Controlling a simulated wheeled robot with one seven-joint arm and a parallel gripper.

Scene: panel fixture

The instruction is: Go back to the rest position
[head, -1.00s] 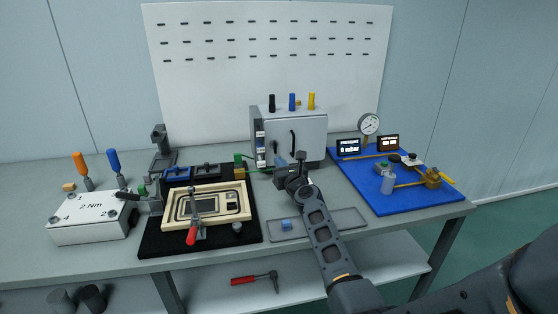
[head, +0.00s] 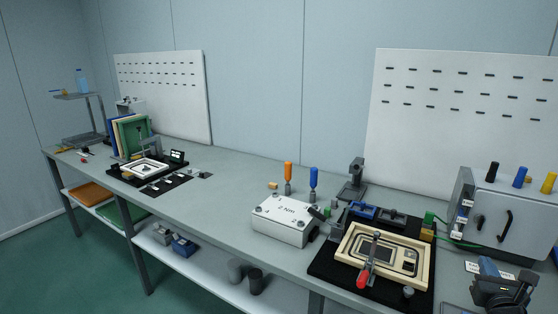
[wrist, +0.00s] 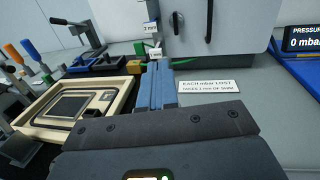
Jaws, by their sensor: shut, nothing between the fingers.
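My gripper (head: 488,268) is at the lower right of the head view, in front of the grey cabinet and above the bench. In the wrist view its two blue fingers (wrist: 157,85) lie side by side, shut with nothing between them. The fingers point toward the cabinet's base. A cream frame (wrist: 78,110) with a dark screen part lies to their left, apart from them. Most of my arm is out of the head view.
The grey cabinet (head: 512,222) stands right of the cream frame fixture (head: 345,262) on its black mat. A white 2 Nm box (head: 283,222) stands left of it. A label card (wrist: 207,87) lies near the fingers. The middle bench (head: 215,200) is clear.

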